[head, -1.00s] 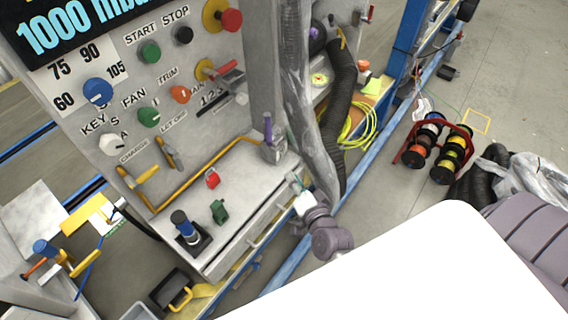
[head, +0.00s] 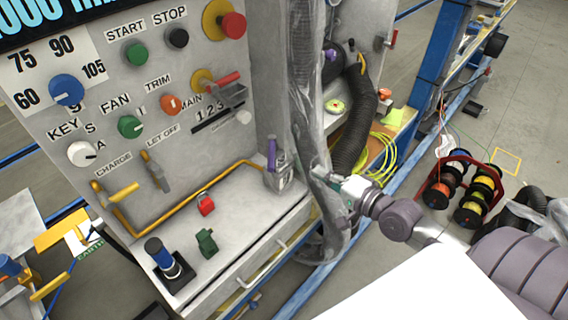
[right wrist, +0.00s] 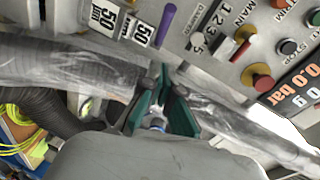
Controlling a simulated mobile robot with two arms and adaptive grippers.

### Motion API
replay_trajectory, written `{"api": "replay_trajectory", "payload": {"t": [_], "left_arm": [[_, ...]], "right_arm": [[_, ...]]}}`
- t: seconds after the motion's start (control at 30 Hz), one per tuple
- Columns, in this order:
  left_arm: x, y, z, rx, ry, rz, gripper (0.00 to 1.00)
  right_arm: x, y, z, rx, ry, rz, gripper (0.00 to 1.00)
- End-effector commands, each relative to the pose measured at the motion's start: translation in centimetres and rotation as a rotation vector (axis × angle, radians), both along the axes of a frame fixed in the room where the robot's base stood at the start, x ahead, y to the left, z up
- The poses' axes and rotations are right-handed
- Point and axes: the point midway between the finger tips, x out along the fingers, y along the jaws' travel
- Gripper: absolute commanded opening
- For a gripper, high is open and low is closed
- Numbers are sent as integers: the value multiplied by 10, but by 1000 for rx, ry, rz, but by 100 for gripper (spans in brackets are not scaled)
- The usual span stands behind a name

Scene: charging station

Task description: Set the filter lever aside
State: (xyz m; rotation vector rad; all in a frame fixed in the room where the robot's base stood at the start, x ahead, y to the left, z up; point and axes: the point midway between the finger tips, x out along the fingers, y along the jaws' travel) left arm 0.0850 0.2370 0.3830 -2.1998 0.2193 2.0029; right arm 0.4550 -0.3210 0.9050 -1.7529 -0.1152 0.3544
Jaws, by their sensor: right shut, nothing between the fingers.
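The purple lever (head: 272,154) stands upright on a small grey filter block (head: 279,180) at the back right of the console shelf. The lever also shows at the top of the right wrist view (right wrist: 167,22), beside "50 µm" labels. My right gripper (head: 338,184) is to the right of the lever, apart from it, by the clear-wrapped hose. In the right wrist view its teal fingers (right wrist: 163,92) are shut and empty, in front of the wrapped hose. My left gripper is in neither view now.
The wrapped hose (head: 303,100) hangs beside the filter block. A black corrugated hose (head: 357,125) is behind my right gripper. Cable spools (head: 468,190) sit on the floor.

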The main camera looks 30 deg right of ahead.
Motion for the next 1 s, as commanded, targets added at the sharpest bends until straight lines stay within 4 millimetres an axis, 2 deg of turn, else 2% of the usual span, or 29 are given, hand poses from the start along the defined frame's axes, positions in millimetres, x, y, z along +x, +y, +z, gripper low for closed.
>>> {"api": "replay_trajectory", "payload": {"t": [0.43,0.5,0.7,1.0], "left_arm": [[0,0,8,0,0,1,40],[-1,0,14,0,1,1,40],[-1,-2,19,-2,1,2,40],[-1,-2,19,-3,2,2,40]], "right_arm": [[78,22,-12,-1,-4,-1,0],[81,35,-14,5,-1,-1,0],[90,51,-21,-1,-2,-2,0],[91,55,-23,-3,-1,0,0]]}}
